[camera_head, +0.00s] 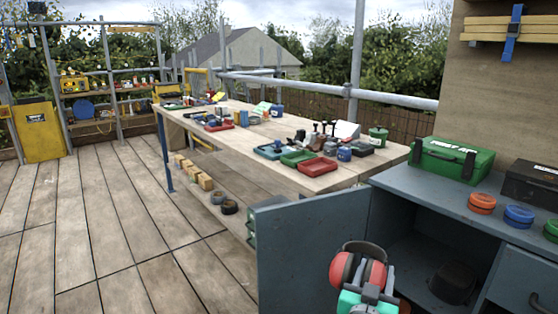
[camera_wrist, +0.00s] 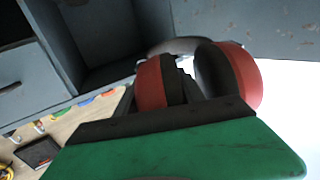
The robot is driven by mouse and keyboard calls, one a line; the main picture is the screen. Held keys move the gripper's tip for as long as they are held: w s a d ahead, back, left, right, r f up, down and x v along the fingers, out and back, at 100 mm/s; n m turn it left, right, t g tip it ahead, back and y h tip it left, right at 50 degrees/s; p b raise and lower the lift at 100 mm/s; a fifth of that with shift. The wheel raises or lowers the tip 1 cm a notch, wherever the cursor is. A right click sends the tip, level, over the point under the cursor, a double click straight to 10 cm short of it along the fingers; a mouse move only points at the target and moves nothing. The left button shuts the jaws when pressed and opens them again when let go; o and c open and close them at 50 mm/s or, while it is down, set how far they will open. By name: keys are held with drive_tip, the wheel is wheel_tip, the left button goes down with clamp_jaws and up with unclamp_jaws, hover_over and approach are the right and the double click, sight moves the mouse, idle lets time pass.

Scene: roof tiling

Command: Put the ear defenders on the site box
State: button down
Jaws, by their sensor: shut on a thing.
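The red ear defenders (camera_head: 343,268) with a dark band are in my gripper (camera_head: 374,284), low in front of the open blue-grey cabinet. In the wrist view the red cups (camera_wrist: 251,75) show at the fingertips (camera_wrist: 188,88), and the band is partly hidden behind them. My gripper is shut on the ear defenders and holds them off any surface. The blue-grey cabinet (camera_head: 400,180) has a flat top and an open compartment. I see no label naming the site box, so I cannot tell for certain whether this cabinet is it.
The cabinet door (camera_head: 310,250) stands open at left. A green first aid box (camera_head: 450,160), a black case (camera_head: 533,182) and coloured rings (camera_head: 481,203) occupy the cabinet top. A dark helmet-like object (camera_head: 453,282) lies inside. The wooden workbench (camera_head: 345,178) holds trays and tools.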

sight(347, 260)
drive_tip(key=a+r+y, duration=0.1)
drive_tip(key=a, duration=0.1)
drive_tip(key=a+r+n, duration=0.1)
drive_tip(key=a+r, duration=0.1)
drive_tip(key=a+r+t+y+p, duration=0.1)
drive_tip(key=a, duration=0.2)
drive_tip(key=shift+w+r+n+y, duration=0.1)
drive_tip(key=shift+r+n+y, duration=0.2)
drive_tip(key=shift+r+n, duration=0.1)
wheel_tip(347, 260, up, 17)
drive_tip(key=w+p, duration=0.2)
drive_tip(key=p, duration=2.7)
drive_tip(key=shift+w+d+p, duration=0.15)
drive_tip(key=shift+w+p, duration=0.15)
drive_tip(key=shift+w, duration=0.1)
drive_tip(key=shift+f, duration=0.15)
